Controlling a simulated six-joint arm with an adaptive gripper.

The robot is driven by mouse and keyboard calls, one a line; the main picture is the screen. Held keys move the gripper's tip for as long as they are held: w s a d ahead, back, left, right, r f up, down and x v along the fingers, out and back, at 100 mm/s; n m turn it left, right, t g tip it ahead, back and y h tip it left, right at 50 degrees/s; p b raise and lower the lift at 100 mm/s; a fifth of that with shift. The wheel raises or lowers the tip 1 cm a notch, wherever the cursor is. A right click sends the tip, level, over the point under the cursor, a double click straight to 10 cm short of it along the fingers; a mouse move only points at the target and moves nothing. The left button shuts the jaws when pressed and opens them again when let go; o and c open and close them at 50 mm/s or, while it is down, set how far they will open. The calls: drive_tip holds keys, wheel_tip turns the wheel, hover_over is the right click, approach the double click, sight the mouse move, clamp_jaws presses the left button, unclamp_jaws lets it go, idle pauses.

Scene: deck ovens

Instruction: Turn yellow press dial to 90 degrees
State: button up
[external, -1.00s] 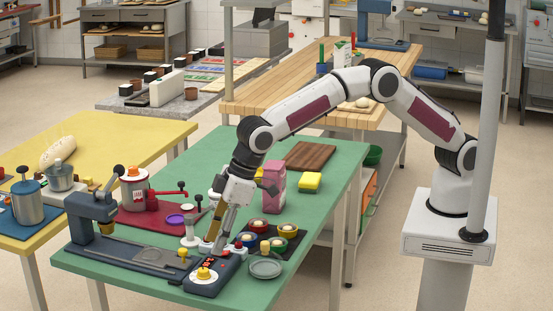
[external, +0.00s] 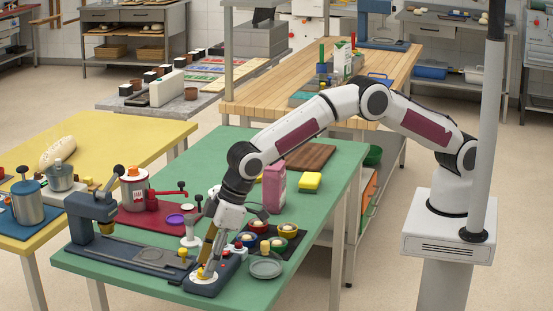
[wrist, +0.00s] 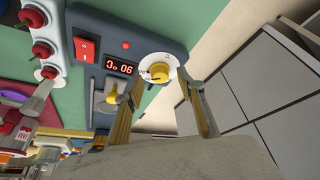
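The yellow press dial (wrist: 158,72) is a round yellow knob on a white disc, set in the dark blue press base (external: 225,274). In the external view the dial (external: 206,276) is at the base's front end, partly hidden by my fingers. My gripper (wrist: 162,84) points down at it. In the wrist view its two fingers are apart, with the knob between and just beyond their tips. I cannot tell whether they touch it. A display (wrist: 120,66) beside the dial shows red characters, apparently 06 at the end.
A red rocker switch (wrist: 86,49) and a yellow lever (wrist: 111,98) are near the dial. The press column (external: 92,212) stands at the left.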

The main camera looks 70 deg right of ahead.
drive_tip(key=shift+w+a+f, duration=0.15)
drive_tip(key=shift+w+f, duration=0.1)
drive_tip(key=shift+f, duration=0.4)
drive_tip(key=shift+c, duration=0.4)
drive_tip(key=c, duration=1)
drive_tip(key=shift+n, duration=0.7)
drive_tip(key=o, duration=1.1)
drive_tip(key=shift+r, duration=0.15)
drive_tip(key=shift+d+v, duration=0.15)
drive_tip(key=shift+v, duration=2.8)
drive_tip(key=shift+d+v, duration=0.1)
drive_tip(key=shift+v, duration=2.8)
